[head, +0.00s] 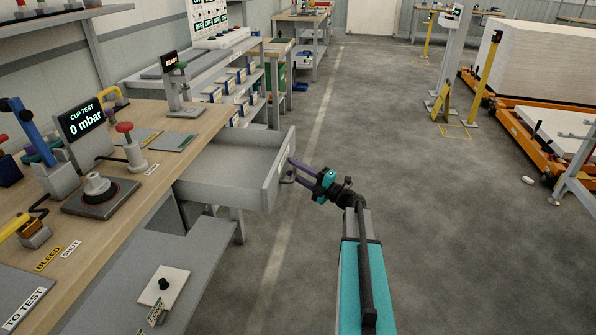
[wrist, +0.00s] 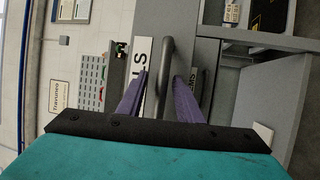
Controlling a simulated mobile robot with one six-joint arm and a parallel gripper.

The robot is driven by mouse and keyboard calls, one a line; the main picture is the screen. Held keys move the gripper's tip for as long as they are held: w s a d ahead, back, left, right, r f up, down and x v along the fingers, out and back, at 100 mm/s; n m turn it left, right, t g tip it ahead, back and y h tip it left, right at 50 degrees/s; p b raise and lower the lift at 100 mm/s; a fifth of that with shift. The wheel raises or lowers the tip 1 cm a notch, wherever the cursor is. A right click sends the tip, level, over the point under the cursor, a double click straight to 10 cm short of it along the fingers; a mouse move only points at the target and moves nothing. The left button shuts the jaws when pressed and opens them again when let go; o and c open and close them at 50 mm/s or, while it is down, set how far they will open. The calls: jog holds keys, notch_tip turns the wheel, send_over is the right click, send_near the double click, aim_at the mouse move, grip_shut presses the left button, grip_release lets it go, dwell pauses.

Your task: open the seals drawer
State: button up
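The grey drawer (head: 228,168) under the wooden bench stands pulled out in the head view, and its visible inside is empty. Its front carries a bar handle (head: 288,177), which also shows in the wrist view (wrist: 166,62). Beside the handle is a white label (wrist: 141,68) on which only the letters "LS" can be read. My gripper (head: 291,168) is at the drawer front. In the wrist view its two purple fingers (wrist: 162,78) stand apart, one on each side of the handle bar, with a visible gap to the left finger.
The wooden bench (head: 205,118) holds a cup test stand (head: 82,128) and other devices. A grey lower shelf (head: 135,290) is below it. To the right, the floor (head: 430,230) is clear as far as the orange pallet carriers (head: 540,150) and a yellow post (head: 487,65).

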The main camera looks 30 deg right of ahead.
jog(key=shift+a, duration=0.1)
jog(key=shift+f, duration=0.1)
jog(key=shift+s, duration=0.2)
jog(key=v, duration=1.3)
jog(key=shift+s+d+b, duration=0.2)
jog(key=shift+d+b, duration=0.05)
jog(key=shift+b, duration=0.05)
jog(key=shift+w, duration=0.1)
